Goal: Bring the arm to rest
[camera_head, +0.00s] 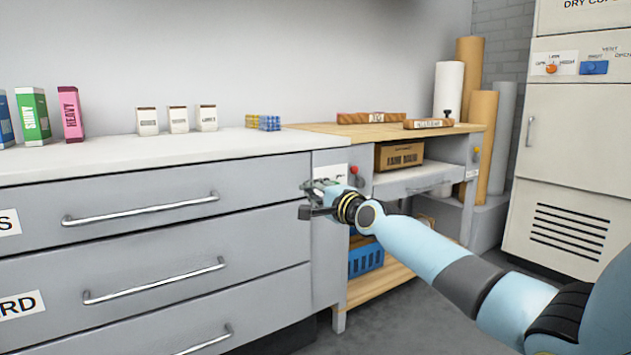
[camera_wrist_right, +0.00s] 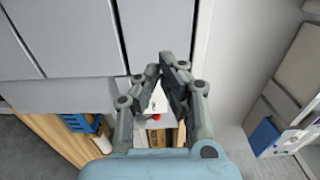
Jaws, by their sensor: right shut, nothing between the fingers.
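My right arm reaches in from the right in the head view, light blue with dark joints. Its right gripper (camera_head: 309,200) is in front of the grey cabinet, near the cabinet's right end and below counter height. In the right wrist view the two fingers of the right gripper (camera_wrist_right: 165,62) come together at the tips, shut with nothing held. My left gripper is not in either view.
The grey drawer cabinet (camera_head: 150,246) has several long handles that stick out. A wooden-topped bench (camera_head: 345,131) adjoins it, with a blue crate (camera_head: 366,260) on its lower shelf. A tall cream cabinet (camera_head: 575,150) stands at the right. Grey floor (camera_head: 400,300) lies in front.

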